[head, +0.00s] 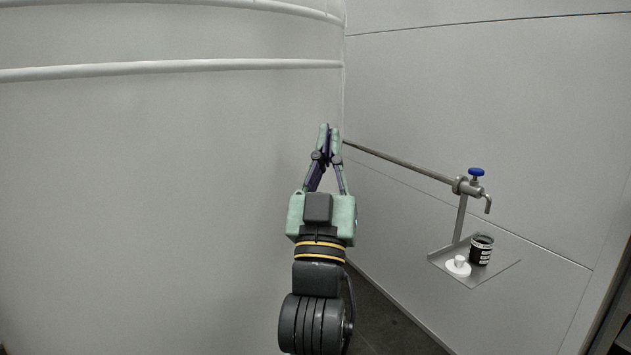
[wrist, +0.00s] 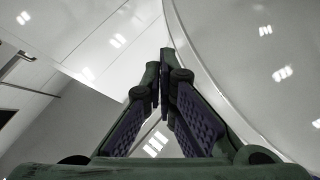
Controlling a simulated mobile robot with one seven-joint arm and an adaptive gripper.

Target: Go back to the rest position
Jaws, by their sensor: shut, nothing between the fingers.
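My gripper (head: 329,130) stands upright in the middle of the head view, with its fingertips together and nothing between them. It is in front of the large pale tank, left of the tap and shelf. In the wrist view my gripper (wrist: 161,68) also shows its two green fingers with dark pads meeting at the tips, empty. I cannot tell how near the fingertips are to the tank.
The curved tank wall (head: 150,170) fills the left. At right, a pipe ends in a tap with a blue handle (head: 476,172). Below it, a metal shelf (head: 472,280) holds a dark labelled jar (head: 481,250) and a white lid-like piece (head: 457,267).

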